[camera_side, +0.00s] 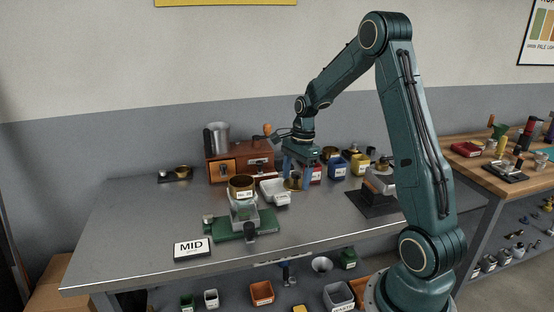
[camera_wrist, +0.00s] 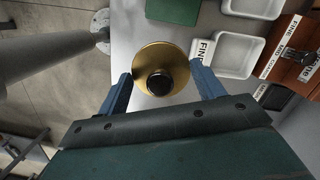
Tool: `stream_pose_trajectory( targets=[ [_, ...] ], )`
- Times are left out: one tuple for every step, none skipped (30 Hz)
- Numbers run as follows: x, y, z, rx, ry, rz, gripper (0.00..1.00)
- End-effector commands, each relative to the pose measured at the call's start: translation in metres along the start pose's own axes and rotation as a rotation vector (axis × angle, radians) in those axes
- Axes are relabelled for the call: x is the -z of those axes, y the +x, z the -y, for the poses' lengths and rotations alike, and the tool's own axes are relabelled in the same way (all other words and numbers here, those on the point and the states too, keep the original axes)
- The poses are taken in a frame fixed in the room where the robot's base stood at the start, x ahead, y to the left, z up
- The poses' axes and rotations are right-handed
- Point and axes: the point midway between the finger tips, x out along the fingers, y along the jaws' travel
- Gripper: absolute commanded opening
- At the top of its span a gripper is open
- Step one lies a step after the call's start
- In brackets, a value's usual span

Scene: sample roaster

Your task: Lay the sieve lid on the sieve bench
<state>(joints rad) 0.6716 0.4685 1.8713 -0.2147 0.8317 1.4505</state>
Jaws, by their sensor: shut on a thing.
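The sieve lid, a round brass disc with a black knob, is between my gripper's two blue fingers in the wrist view (camera_wrist: 145,62). It also shows low between the fingers in the side view (camera_side: 293,185). My gripper (camera_side: 297,172) points down and is shut on the lid, a finger on either side. The lid is over or on the grey metal bench (camera_side: 140,222); I cannot tell whether it touches.
A white tray (camera_side: 275,192) lies just left of my gripper. A wooden drawer box (camera_side: 232,148) is behind.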

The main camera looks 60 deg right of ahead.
Motion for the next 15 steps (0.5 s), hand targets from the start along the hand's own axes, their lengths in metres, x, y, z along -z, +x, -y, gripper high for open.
stream_pose_trajectory(
  targets=[
    [0.001,0.011,-0.001,-0.006,0.001,0.001,0.44],
    [0.002,0.016,-0.001,-0.005,0.0,0.001,0.44],
    [0.003,0.024,-0.001,-0.005,0.0,0.001,0.44],
    [0.004,0.029,-0.001,-0.005,0.0,0.001,0.44],
    [0.005,0.035,-0.001,-0.005,0.0,0.001,0.44],
    [0.006,0.042,-0.001,-0.006,0.0,0.002,0.44],
    [0.007,0.047,-0.001,-0.004,0.0,0.001,0.44],
    [0.007,0.052,-0.001,-0.005,0.0,0.002,0.44],
    [0.008,0.057,-0.001,-0.004,0.0,0.001,0.44],
    [0.009,0.061,-0.001,-0.003,0.0,0.001,0.44],
    [0.009,0.064,-0.001,-0.003,-0.001,0.001,0.44],
    [0.01,0.067,0.0,-0.002,-0.001,0.001,0.44],
    [0.01,0.069,0.0,-0.002,-0.001,0.0,0.44],
    [0.011,0.071,0.0,-0.001,-0.001,0.0,0.44],
    [0.011,0.072,0.0,-0.001,-0.001,0.0,0.44]
  ],
)
